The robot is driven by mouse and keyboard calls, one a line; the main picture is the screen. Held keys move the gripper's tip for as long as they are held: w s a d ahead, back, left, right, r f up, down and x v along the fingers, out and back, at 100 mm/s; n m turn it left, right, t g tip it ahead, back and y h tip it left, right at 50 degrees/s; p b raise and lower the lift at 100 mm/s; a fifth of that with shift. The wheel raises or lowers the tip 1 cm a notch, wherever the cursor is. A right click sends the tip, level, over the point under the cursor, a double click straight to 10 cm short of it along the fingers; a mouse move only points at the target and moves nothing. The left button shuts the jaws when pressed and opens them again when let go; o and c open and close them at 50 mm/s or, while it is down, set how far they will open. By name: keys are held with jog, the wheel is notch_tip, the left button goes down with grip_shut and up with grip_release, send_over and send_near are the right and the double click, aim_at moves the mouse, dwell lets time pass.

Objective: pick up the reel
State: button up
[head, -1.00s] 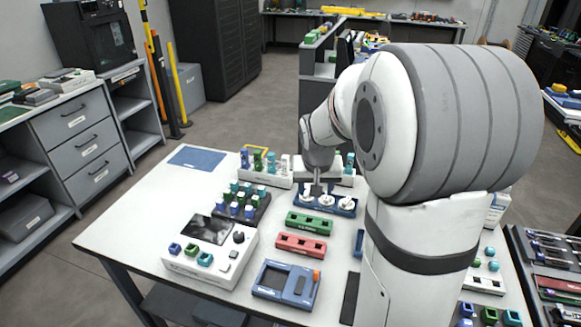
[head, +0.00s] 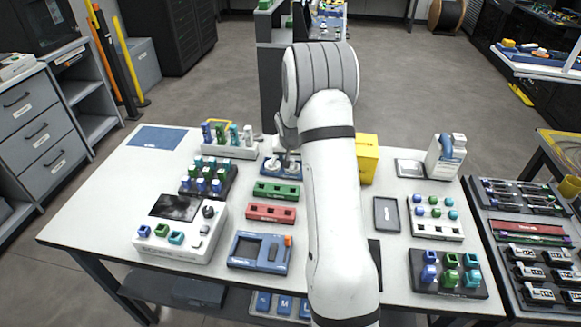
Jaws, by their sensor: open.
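A blue tray (head: 265,173) holds white round pieces (head: 272,169) that look like small reels, near the far edge of the white table. My gripper (head: 287,160) points down over the right part of this tray. It is open. My arm and wrist hide the tray's right end. The gap between the fingertips and the nearest white piece is too small to make out.
A green block (head: 277,192) and a red block (head: 271,212) lie in front of the tray. A rack of vials (head: 231,150) stands left of it. A yellow box (head: 367,158) stands right of my arm.

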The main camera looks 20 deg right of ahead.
jog(key=shift+x, duration=1.15)
jog(key=shift+c, duration=0.5)
jog(key=c, duration=0.4)
notch_tip(320, 180, up, 10)
jog(key=shift+r, duration=0.1)
